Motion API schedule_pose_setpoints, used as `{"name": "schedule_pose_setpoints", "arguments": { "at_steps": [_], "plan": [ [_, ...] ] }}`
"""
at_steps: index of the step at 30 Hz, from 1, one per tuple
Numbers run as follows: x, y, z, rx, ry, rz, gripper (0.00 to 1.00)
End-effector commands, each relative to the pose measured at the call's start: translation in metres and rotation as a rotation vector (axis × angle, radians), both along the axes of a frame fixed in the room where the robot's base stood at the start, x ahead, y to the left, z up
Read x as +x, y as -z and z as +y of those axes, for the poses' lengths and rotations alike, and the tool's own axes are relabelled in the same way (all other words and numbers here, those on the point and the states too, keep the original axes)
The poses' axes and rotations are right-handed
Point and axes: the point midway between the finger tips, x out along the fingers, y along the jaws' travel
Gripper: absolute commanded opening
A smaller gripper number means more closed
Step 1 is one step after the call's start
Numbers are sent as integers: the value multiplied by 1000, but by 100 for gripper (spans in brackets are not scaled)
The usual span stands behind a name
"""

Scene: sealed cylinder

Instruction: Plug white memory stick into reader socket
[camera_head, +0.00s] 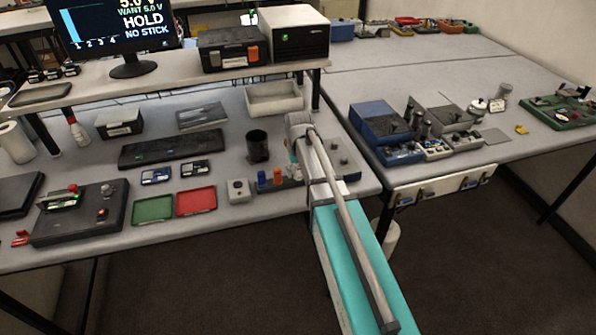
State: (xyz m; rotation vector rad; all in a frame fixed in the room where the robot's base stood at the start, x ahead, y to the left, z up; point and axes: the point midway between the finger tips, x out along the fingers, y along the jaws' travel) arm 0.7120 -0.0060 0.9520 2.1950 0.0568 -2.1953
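I cannot pick out a white memory stick for certain. Two small dark blocks with pale tops lie on the bench, a blue-edged one (156,176) and a black one (195,169). The reader socket is not clear to me. A black box with a metal clamp-like part and red knob (80,213) stands at the front left. The monitor (115,35) reads "5.0 V", "WANT 5.0 V", "HOLD" and "NO STICK". My arm reaches up from the bottom right over the bench's right end.
A green tray (153,209) and red tray (196,201) lie at the front edge. A black cup (257,146), a grey button box (238,190) and a panel with blue and orange knobs (268,181) stand near my arm. A second table (470,95) holds several devices.

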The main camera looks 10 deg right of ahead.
Motion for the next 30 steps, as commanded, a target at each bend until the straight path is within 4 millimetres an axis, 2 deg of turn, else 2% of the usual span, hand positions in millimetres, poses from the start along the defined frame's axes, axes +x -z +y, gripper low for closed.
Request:
{"name": "schedule_pose_setpoints", "arguments": {
  "at_steps": [1, 9, 10, 19, 30],
  "plan": [
    [0, 0, 0, 0, 0, 0, 53],
    [0, 0, 0, 0, 0, 0, 3],
    [0, 0, 0, 0, 0, 0, 0],
    [0, -1, 0, 0, 0, 0, 0],
    [0, -11, 0, 0, 0, 0, 0]
  ]
}}
